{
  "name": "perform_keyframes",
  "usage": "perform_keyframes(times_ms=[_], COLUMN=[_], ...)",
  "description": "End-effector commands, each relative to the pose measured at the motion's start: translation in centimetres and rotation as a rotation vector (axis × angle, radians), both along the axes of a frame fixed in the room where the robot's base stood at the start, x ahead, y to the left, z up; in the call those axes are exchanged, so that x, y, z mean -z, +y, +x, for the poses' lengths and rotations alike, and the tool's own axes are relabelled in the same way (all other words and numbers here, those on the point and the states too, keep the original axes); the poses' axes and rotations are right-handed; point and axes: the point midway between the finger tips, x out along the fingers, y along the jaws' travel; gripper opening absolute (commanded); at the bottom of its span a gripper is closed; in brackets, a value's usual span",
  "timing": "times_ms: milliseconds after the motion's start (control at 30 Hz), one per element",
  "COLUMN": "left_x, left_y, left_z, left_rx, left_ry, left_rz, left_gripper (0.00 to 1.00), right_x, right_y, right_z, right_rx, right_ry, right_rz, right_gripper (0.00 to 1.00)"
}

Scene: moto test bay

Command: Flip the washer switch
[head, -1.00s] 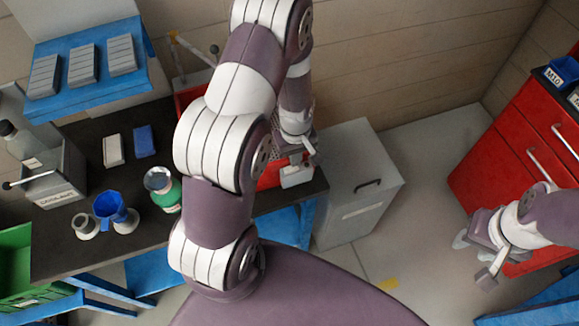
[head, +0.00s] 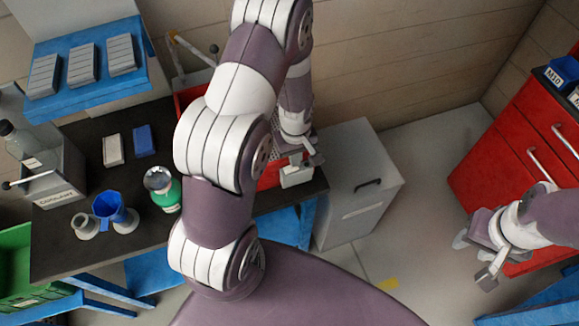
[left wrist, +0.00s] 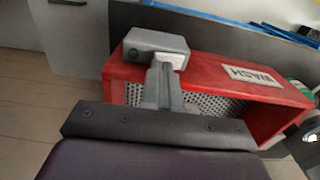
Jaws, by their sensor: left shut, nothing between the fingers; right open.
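The washer is a red box (left wrist: 215,75) with a "WASH" label, upside down in the left wrist view, and a perforated metal inside. In the head view its red side (head: 270,178) shows partly behind my left arm. A grey box (left wrist: 155,42) with a small green spot sits at its end; it also shows in the head view (head: 297,175). I cannot make out a switch lever. My left gripper (left wrist: 168,64) is shut and empty, its fingertips close to the grey box; I cannot tell whether they touch. My right gripper (head: 487,262) is open and empty, far to the right.
A grey cabinet (head: 360,190) stands right of the washer. A red drawer cabinet (head: 510,160) is at the far right.

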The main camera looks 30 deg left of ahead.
Motion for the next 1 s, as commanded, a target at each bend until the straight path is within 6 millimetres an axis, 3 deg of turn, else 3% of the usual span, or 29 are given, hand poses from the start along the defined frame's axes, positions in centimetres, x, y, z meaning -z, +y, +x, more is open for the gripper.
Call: perform_keyframes(times_ms=[1000], left_x=[1.6], left_y=[0.0], left_z=[0.0], left_rx=[0.0], left_ry=[0.001], left_rz=[-0.001], left_gripper=[0.0], right_x=[1.2], right_y=[0.0], right_z=[0.0], right_rx=[0.0], right_ry=[0.0], right_rz=[0.0], right_gripper=[0.43])
